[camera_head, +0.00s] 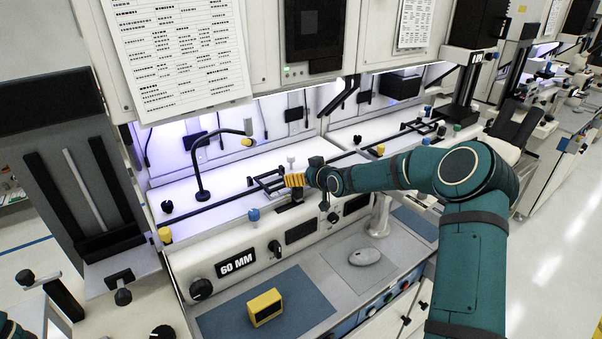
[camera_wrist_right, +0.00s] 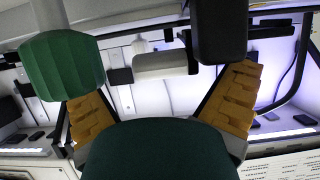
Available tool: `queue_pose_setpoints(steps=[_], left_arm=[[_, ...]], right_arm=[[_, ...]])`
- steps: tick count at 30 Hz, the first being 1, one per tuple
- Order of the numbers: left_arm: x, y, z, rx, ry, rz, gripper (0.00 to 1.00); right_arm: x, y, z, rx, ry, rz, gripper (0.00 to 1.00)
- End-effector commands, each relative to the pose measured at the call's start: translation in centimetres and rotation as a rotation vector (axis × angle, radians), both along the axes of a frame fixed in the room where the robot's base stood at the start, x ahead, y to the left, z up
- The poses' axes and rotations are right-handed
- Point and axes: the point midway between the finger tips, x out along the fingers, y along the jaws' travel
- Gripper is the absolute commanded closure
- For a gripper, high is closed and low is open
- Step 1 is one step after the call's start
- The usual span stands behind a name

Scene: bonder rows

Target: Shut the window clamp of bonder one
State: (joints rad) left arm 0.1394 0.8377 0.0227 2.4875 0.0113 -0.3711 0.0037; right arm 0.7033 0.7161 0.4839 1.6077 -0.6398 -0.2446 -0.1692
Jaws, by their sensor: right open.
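Bonder one appears to be the white machine (camera_head: 205,258) marked 60 MM in the head view. Dark clamp-like bars (camera_head: 262,184) stand on its rail just left of my right gripper. I cannot tell which part is the window clamp or whether it is open. My right gripper (camera_head: 294,181) has its orange fingers at these bars, above the front panel. In the right wrist view the fingers (camera_wrist_right: 160,110) are spread wide. A white cylindrical part (camera_wrist_right: 165,65) shows beyond the gap between them, with no visible contact. My left gripper is not seen.
A gooseneck lamp (camera_head: 203,165) rises left of the clamp area. A wall chart (camera_head: 180,55) hangs above. Free floor shows at far right.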

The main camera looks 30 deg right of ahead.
Motion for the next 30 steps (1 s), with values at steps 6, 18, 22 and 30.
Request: queue_pose_setpoints(steps=[6,18,22,30], left_arm=[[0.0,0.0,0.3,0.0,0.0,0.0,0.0],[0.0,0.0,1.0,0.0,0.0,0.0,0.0],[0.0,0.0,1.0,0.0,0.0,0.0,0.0],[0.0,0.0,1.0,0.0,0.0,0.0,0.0]], right_arm=[[-1.9,-0.3,0.9,0.0,-0.001,-0.001,0.0],[-4.8,-0.6,2.1,0.0,0.0,0.0,0.0],[-4.9,-0.6,2.1,0.001,-0.001,0.001,0.0],[-5.1,-0.6,2.2,0.0,-0.001,0.0,0.0]])
